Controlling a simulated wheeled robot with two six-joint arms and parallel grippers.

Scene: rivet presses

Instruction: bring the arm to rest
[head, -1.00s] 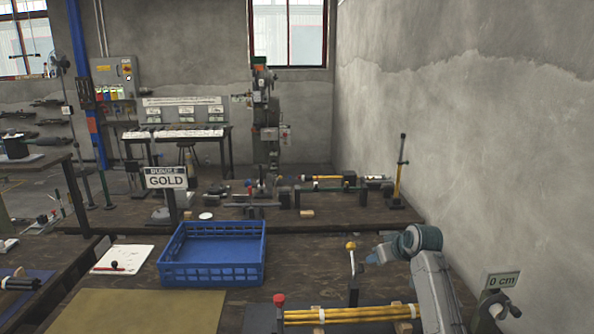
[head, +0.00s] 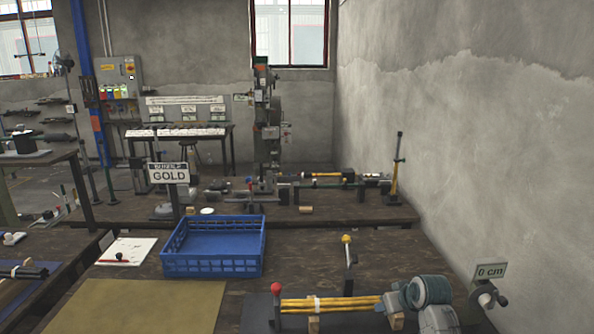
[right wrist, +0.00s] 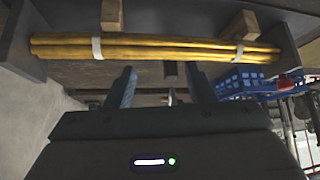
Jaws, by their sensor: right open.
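My right arm (head: 428,298) shows at the bottom right of the head view, at the right end of a bundle of gold rods (head: 325,303). My right gripper (right wrist: 160,78) shows in the right wrist view with its fingers apart and nothing between them. The gold rods (right wrist: 155,48), with white bands, lie across the top of that view beyond the fingertips, apart from them as far as I can tell. My left gripper is in neither view.
A blue crate (head: 212,264) stands empty on the bench behind a tan mat (head: 140,305). A red-knobbed post (head: 276,300) and a yellow-knobbed lever (head: 348,265) flank the rods.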

